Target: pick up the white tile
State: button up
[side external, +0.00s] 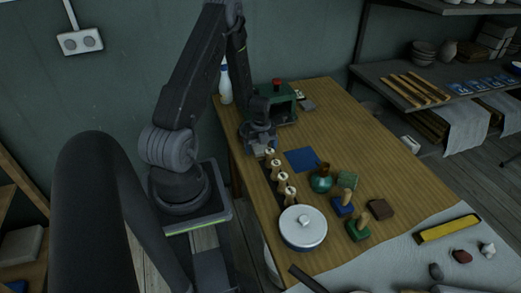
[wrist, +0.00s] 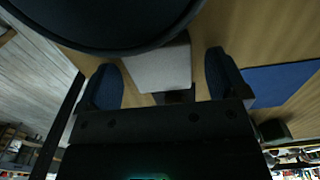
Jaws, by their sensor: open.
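A pale grey-white tile (wrist: 158,69) shows in the wrist view, between the two dark blue fingers of my gripper (wrist: 163,75). The fingers are apart, with wood showing between the tile and each finger. A large dark rounded shape covers the top of that view and hides the tile's upper edge. In the side view my gripper (side external: 262,147) is low over the left edge of the wooden table. The tile cannot be made out there, behind the gripper.
A blue square (side external: 301,160) lies right of my gripper, and a green box (side external: 274,103) stands behind. Several wooden pegs (side external: 282,180) stand in front, close by. A teal vase (side external: 321,180) and a white lidded pot (side external: 303,225) are nearer the front. The table's back right is clear.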

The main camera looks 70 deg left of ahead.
jog(key=shift+c, duration=0.2)
jog(key=c, duration=1)
